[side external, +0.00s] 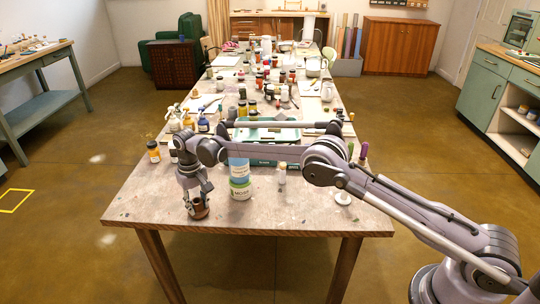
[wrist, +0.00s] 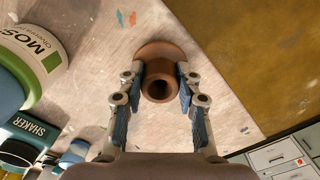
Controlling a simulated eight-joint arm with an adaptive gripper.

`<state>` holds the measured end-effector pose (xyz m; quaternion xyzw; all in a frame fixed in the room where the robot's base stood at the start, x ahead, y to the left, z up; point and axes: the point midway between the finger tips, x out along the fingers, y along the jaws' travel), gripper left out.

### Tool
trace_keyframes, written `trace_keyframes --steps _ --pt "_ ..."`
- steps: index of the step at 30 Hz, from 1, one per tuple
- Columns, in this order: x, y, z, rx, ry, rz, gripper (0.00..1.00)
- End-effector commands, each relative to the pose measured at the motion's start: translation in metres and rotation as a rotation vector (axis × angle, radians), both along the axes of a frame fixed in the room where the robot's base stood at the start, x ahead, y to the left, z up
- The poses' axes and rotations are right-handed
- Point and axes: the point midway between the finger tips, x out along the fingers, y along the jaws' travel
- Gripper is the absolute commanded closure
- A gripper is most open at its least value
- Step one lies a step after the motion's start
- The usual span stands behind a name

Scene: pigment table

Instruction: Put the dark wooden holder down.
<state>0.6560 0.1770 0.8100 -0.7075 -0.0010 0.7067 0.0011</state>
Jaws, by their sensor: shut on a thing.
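The dark wooden holder (side external: 200,210) is at the near left part of the table, close to its front edge. In the wrist view the holder (wrist: 161,52) shows a wide round brown base and a narrower neck with a round opening facing the camera. My gripper (side external: 197,197) points down over it. In the wrist view the two blue-padded fingers of my gripper (wrist: 160,78) are closed on either side of the neck. The holder looks upright. I cannot tell whether its base touches the tabletop (side external: 150,205).
A container marked SHAKER (wrist: 34,130) is nearby. Bottles (side external: 188,119) crowd farther back. Bare tabletop lies left of the holder.

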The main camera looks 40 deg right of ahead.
Motion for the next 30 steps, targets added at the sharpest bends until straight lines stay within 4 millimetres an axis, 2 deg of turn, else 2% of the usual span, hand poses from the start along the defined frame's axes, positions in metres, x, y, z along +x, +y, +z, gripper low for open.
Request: trace_keyframes --steps 30 --pt "0.0 0.0 -0.012 0.0 0.0 0.0 0.99"
